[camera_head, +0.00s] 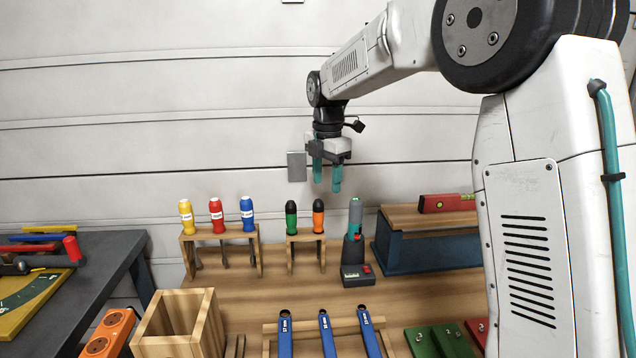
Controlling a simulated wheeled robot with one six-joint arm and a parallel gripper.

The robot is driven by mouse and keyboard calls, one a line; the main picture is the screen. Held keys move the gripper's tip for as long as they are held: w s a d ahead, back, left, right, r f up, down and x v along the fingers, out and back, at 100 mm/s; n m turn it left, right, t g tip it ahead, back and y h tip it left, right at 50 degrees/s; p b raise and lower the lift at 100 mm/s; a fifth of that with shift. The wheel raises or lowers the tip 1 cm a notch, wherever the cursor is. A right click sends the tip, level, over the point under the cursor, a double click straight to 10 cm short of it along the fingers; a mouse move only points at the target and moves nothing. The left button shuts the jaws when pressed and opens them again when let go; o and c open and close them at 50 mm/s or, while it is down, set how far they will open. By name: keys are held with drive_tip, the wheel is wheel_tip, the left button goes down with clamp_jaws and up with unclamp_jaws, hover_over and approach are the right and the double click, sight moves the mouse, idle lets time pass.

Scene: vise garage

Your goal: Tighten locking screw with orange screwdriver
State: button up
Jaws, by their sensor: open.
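The orange screwdriver (318,215) stands upright in a small wooden rack (306,239), its orange handle topped with black. A green screwdriver (291,217) stands beside it on the left in the same rack. My gripper (327,182) is open and empty, with teal fingers pointing down. In the picture it appears above the small rack, slightly right of the orange screwdriver and apart from it. I cannot make out a locking screw in this view.
A second rack (221,237) holds yellow, red and blue screwdrivers. A grey-teal tool (354,225) stands on a charger (357,275) to the right. A blue box (426,251), an open wooden box (190,318) and blue wrenches (327,333) share the bench. A dark table (97,285) is at left.

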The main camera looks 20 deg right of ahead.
sight(318, 200)
drive_tip(key=w+f+n, duration=0.2)
drive_tip(key=w, duration=0.1)
drive_tip(key=w+f+n, duration=0.1)
drive_tip(key=shift+w+a+f, duration=0.1)
drive_tip(key=shift+w+a, duration=0.15)
drive_tip(key=shift+w, duration=0.15)
drive_tip(key=shift+w+f, duration=0.15)
drive_tip(key=shift+f, duration=0.1)
wheel_tip(318, 200, down, 7)
drive_tip(key=shift+f, duration=0.2)
drive_tip(key=shift+c, duration=0.2)
drive_tip(key=c, duration=1)
drive_tip(key=shift+r, duration=6.3)
drive_tip(key=shift+c, duration=0.2)
